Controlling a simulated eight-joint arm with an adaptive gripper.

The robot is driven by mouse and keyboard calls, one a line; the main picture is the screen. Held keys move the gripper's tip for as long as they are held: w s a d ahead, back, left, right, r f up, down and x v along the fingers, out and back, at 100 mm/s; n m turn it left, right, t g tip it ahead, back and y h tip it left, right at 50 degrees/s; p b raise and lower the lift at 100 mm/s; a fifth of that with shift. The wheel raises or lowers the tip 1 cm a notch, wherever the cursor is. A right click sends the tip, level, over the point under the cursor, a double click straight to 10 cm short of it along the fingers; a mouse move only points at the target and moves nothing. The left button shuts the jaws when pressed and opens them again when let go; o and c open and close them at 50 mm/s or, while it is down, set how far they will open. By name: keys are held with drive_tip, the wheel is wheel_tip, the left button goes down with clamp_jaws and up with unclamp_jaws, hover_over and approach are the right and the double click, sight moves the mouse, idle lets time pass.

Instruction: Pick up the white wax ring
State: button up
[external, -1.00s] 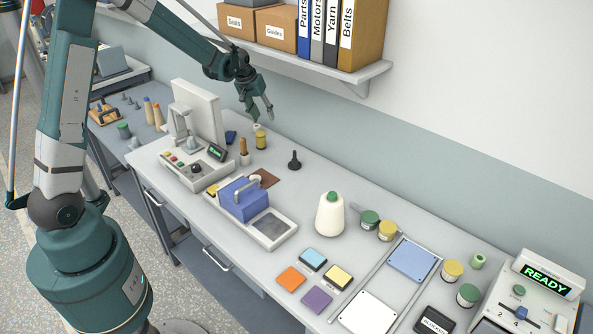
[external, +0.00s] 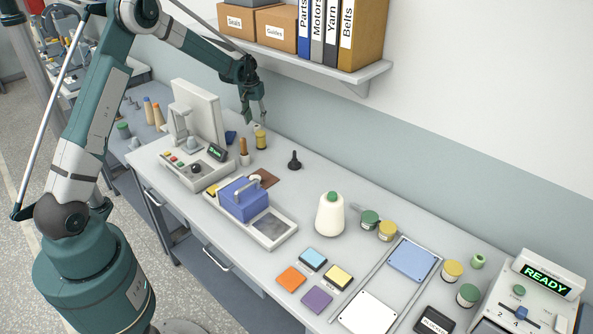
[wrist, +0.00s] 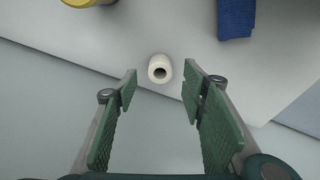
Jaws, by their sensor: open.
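The white wax ring (wrist: 160,68) is a small, pale, short cylinder with a dark hole. In the wrist view it lies on the grey bench just beyond and between my fingertips. My gripper (wrist: 159,82) is open, with one green finger on each side and nothing between them. In the external view my gripper (external: 255,118) hangs over the back of the bench by the wall, fingers pointing down. The ring is mostly hidden behind the fingers there.
A yellow spool (external: 261,140) stands close to my gripper; its edge shows in the wrist view (wrist: 88,2). A dark blue folded item (external: 231,137) lies to the left. The shelf (external: 345,80) overhangs on the right.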

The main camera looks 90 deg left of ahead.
sight(257, 126)
drive_tip(key=shift+f, duration=0.1)
idle(0.3)
drive_tip(key=shift+w+a+f, duration=0.1)
drive_tip(key=shift+a+f, duration=0.05)
drive_tip(key=shift+f, duration=1.05)
drive_tip(key=shift+w+a+f, duration=0.1)
drive_tip(key=shift+a+f, duration=0.05)
drive_tip(key=shift+f, duration=1.05)
drive_tip(key=shift+s, duration=0.1)
drive_tip(key=shift+c, duration=0.3)
drive_tip(key=c, duration=0.8)
